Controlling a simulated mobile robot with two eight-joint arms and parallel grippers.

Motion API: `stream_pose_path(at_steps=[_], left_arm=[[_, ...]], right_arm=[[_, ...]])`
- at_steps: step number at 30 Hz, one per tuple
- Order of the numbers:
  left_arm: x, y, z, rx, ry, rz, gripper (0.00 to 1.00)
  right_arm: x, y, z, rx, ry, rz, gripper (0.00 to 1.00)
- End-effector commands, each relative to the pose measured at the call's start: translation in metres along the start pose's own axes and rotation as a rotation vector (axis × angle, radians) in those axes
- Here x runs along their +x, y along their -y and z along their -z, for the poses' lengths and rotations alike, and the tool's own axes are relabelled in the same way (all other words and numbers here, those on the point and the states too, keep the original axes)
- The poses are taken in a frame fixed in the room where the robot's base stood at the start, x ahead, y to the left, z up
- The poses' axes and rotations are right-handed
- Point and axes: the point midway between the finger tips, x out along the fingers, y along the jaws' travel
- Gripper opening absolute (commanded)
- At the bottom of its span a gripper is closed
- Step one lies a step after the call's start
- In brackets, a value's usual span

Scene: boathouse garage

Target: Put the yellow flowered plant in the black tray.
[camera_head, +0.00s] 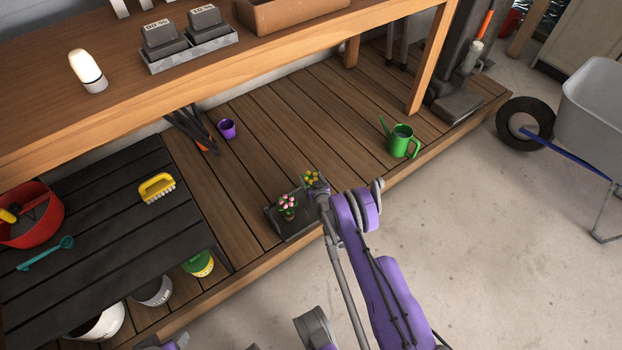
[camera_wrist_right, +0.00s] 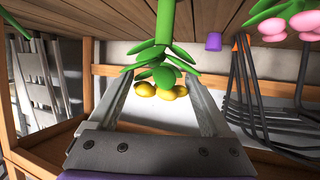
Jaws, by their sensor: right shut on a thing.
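The yellow flowered plant (camera_head: 311,177) is at the tip of my right gripper (camera_head: 314,187). In the right wrist view, which looks upside down, its green stem and leaves (camera_wrist_right: 162,50) and yellow blooms (camera_wrist_right: 158,91) sit between the two fingers (camera_wrist_right: 158,76). The gripper is shut on the plant. The black tray (camera_head: 299,229) lies on the low wooden deck, with a pink flowered plant (camera_head: 288,203) upright in it. The yellow plant is at the tray's far right end. My gripper hides its base, so I cannot tell whether it touches the tray. My left gripper is not in view.
A green watering can (camera_head: 401,141) stands right on the deck, a purple pot (camera_head: 227,129) behind left. A black slatted surface (camera_head: 105,240) holds a yellow brush (camera_head: 157,188) and red tub (camera_head: 35,217). A wooden workbench (camera_head: 230,65) overhangs the deck's back. Deck between can and tray is clear.

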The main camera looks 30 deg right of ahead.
Motion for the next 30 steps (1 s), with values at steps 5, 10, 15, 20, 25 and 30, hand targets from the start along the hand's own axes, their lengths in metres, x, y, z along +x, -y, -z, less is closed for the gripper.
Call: stream_pose_path(at_steps=[5,10,15,20,25,30], left_arm=[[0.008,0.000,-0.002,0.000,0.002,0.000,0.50],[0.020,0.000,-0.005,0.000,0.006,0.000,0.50],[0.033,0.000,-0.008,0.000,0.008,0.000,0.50],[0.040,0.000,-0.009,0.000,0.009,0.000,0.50],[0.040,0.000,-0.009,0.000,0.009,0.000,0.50],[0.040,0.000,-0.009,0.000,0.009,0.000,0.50]], right_arm=[[0.002,0.000,-0.007,0.001,0.000,0.000,0.00],[0.008,0.000,-0.021,0.000,0.000,0.000,0.00],[0.015,0.000,-0.037,-0.001,0.000,0.000,0.00],[0.018,0.000,-0.046,-0.001,-0.001,0.000,0.00],[0.018,0.000,-0.047,-0.001,-0.001,0.000,0.00],[0.018,0.000,-0.047,0.000,-0.001,0.000,0.00]])
